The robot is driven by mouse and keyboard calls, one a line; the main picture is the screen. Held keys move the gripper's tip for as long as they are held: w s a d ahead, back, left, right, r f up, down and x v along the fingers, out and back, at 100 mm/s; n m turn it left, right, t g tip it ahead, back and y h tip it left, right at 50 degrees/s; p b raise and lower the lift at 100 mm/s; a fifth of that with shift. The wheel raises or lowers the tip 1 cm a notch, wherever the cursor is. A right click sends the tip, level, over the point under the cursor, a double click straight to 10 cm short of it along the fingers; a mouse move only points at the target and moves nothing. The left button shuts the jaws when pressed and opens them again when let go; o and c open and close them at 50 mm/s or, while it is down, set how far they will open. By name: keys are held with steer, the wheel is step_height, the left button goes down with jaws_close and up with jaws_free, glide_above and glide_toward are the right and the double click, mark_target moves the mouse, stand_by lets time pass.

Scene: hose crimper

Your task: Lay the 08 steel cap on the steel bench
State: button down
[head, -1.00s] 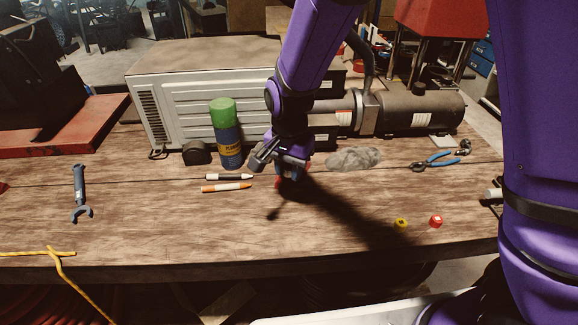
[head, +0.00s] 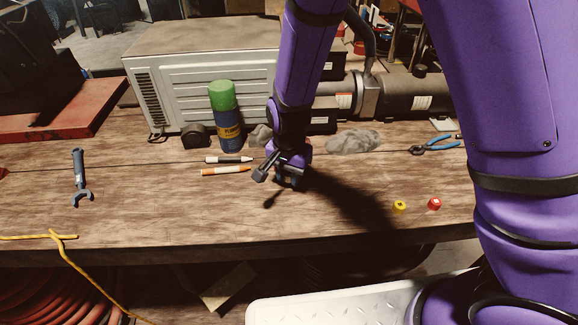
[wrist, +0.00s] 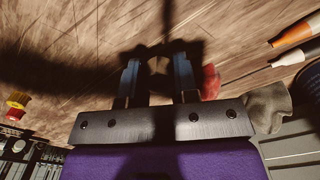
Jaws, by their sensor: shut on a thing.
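My gripper (head: 288,180) points down just over the bench in the head view, right of two markers. In the wrist view its two fingers (wrist: 158,66) are slightly apart, with a small dark thing between their tips. I take this to be the 08 steel cap, but it is mostly in shadow and no marking can be read. A small red thing (wrist: 210,82) shows beside the right finger. The bench (head: 150,225) has a brown wooden top in the head view, not steel. I cannot tell whether the held thing touches it.
A yellow cap (head: 400,207) and a red cap (head: 434,204) lie to the right. Two markers (head: 226,170), a green-topped can (head: 225,115) and grey rags (head: 353,141) are near the gripper. A blue tool (head: 80,178) lies left. The bench's front middle is clear.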

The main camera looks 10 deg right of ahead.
steer(key=shift+f, duration=0.35)
steer(key=shift+f, duration=0.7)
stand_by(1.0)
steer(key=c, duration=0.8)
jaws_free()
steer(key=shift+r, duration=0.1)
